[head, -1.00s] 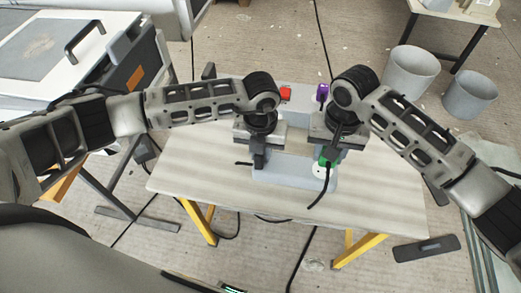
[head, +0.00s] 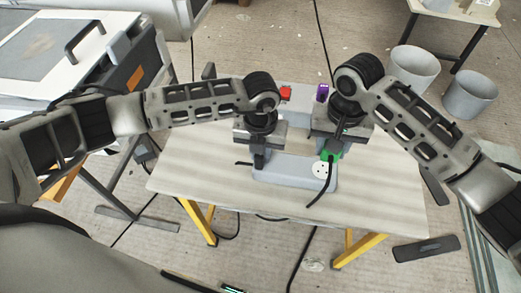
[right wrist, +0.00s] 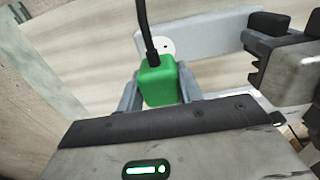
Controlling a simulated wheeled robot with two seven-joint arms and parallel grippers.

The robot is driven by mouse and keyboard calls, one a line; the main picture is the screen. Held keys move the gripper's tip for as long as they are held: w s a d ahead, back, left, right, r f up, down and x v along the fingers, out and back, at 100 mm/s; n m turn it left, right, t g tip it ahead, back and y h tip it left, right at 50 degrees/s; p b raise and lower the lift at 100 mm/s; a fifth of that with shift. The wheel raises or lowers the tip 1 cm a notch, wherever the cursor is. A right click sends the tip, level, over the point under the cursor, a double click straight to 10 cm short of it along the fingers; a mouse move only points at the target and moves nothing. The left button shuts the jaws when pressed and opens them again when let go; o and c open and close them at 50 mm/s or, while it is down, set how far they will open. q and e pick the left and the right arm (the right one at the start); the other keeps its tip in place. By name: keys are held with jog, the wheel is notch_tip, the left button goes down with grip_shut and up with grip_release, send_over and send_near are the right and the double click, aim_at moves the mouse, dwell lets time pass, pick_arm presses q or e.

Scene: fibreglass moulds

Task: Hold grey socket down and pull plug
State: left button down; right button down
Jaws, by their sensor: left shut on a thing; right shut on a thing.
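The grey socket (head: 285,172) is a long block lying on the table, with a white round outlet (head: 320,169) at its right end. My left gripper (head: 260,160) is shut on the socket's left part; its jaws also show at the right of the right wrist view (right wrist: 262,48). My right gripper (head: 331,151) is shut on the green plug (right wrist: 159,84), which has a black cable. The outlet's holes show uncovered in the head view, and the plug appears clear of it. The plug's pins are hidden.
A red thing (head: 286,92) and a purple thing (head: 322,93) are at the table's far side. The wooden table (head: 200,170) is bare to the left and front. Two grey buckets (head: 413,70) stand on the floor at right.

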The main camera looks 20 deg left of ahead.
jog(key=shift+r, duration=2.35)
pick_arm(q)
jog(key=c, duration=1.2)
grip_release()
jog(key=shift+r, duration=0.15)
notch_tip(320, 180, up, 12)
